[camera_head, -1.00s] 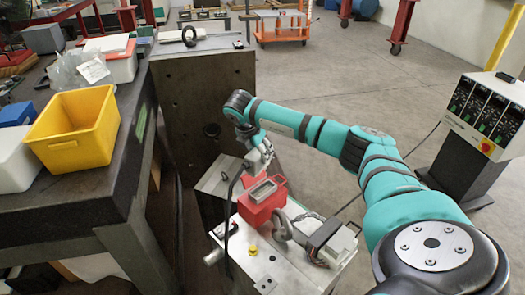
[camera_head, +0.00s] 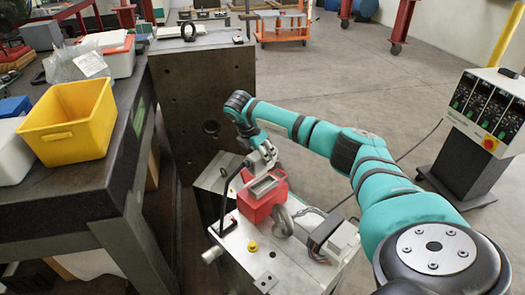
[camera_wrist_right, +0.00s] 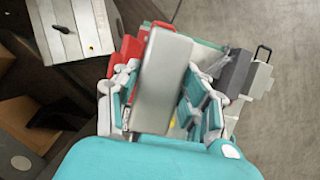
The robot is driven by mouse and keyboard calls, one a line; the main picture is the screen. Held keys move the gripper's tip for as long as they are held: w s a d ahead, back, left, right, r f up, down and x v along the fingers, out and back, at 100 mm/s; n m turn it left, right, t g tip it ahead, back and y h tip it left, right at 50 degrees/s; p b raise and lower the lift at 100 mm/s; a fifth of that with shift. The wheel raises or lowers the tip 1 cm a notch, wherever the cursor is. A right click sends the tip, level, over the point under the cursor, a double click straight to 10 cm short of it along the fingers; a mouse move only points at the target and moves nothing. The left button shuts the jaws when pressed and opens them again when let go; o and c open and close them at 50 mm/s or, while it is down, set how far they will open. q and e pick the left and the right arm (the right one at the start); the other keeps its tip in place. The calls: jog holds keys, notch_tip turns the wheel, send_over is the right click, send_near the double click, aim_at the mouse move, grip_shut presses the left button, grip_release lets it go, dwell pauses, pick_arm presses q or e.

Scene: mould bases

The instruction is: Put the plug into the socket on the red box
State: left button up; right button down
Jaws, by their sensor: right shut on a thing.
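The red box (camera_head: 262,208) stands on the light metal mould base, with the pale rectangular socket frame (camera_head: 263,187) on its top. My right gripper (camera_head: 264,160) is right above the back of this box. In the wrist view the right gripper (camera_wrist_right: 165,100) is shut on the grey block-like plug (camera_wrist_right: 165,75), which fills the space between its fingers. The plug hides most of the box and the socket in the wrist view, and I cannot tell whether plug and socket touch. My left gripper is not in view.
A metal ring (camera_head: 281,221), a yellow knob (camera_head: 252,246) and a grey connector block (camera_head: 333,238) sit close around the box. A tall dark mould plate (camera_head: 203,95) stands behind. A yellow bin (camera_head: 70,130) is on the left bench. The floor to the right is mostly open.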

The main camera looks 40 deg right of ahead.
jog(key=shift+f+b, duration=1.7)
jog(key=shift+f, duration=1.15)
jog(key=shift+d+f, duration=0.1)
jog(key=shift+f, duration=0.25)
jog(key=shift+f+b, duration=0.35)
jog(key=shift+b, duration=0.1)
jog(key=shift+f, duration=0.15)
jog(key=shift+f+b, duration=0.3)
jog(key=shift+f, duration=0.1)
jog(key=shift+f, duration=0.25)
jog(key=c, duration=0.6)
grip_release()
jog(key=shift+c, duration=0.2)
jog(key=shift+r, duration=0.1)
